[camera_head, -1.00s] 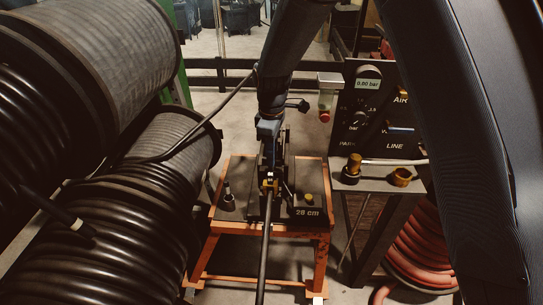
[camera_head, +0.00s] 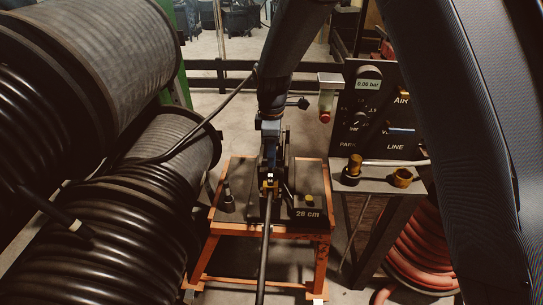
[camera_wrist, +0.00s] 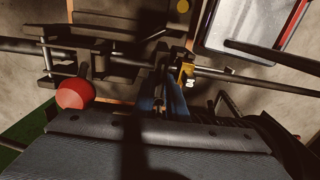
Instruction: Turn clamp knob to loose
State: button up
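My gripper (camera_wrist: 162,90) reaches down over the crimping fixture (camera_head: 253,207) on the orange-framed bench. In the wrist view its blue fingers are close beside a brass-coloured clamp part (camera_wrist: 187,73), which also shows in the head view (camera_head: 269,184). A dark knob or bar lies around the fingertips in shadow, and I cannot tell whether the fingers touch it. Whether they are open or shut is also unclear. The black hose (camera_head: 265,250) runs from the fixture toward the camera. No marking of the clamp knob's setting is readable.
A red knob (camera_wrist: 75,94) stands left of the fingers in the wrist view. Large hose reels (camera_head: 140,200) fill the left side. An air panel (camera_head: 375,115) stands at the right, above a side table with brass fittings (camera_head: 402,177). A red hose coil (camera_head: 425,250) lies below.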

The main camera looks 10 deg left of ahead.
jog(key=o, duration=0.4)
jog(key=shift+c, duration=0.2)
jog(key=shift+r, duration=0.1)
notch_tip(320, 180, up, 8)
jog(key=shift+f+b, duration=0.15)
jog(key=shift+b, duration=0.75)
